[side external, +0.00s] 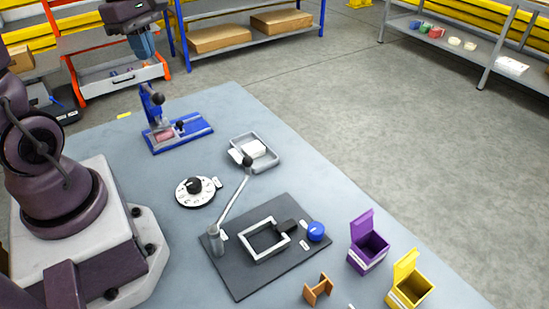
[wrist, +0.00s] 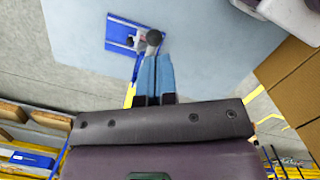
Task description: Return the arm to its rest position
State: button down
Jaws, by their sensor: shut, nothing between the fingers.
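My gripper (side external: 143,46) hangs at the upper left of the side view, high up and beyond the far left part of the table. Its blue fingers are together with nothing between them. In the wrist view the closed fingers (wrist: 155,70) point up the picture, toward the blue fixture with a dark ball knob (wrist: 154,37). The blue fixture (side external: 190,129) stands on the grey-blue table (side external: 130,170), apart from the gripper in the side view. The arm's links between base and gripper are mostly out of the picture.
A grey tray (side external: 268,163) with a white block, a white dial (side external: 186,194), and a dark board (side external: 240,283) with a lever and blue knob lie on the table. A purple bin (side external: 368,255) and yellow bin (side external: 408,290) stand front right. An orange-framed rack (side external: 80,80) is behind the gripper.

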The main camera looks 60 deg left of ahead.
jog(key=s+d+r+m+t, duration=0.1)
jog(key=d+r+m+t, duration=0.1)
jog(key=d+m, duration=0.7)
jog(key=d+r+m+t+y, duration=0.1)
jog(key=d+r+m, duration=0.3)
jog(key=d+m, duration=0.5)
jog(key=m+t, duration=0.1)
jog(key=m, duration=0.5)
jog(key=shift+s+t, duration=0.35)
jog(key=shift+t, duration=0.05)
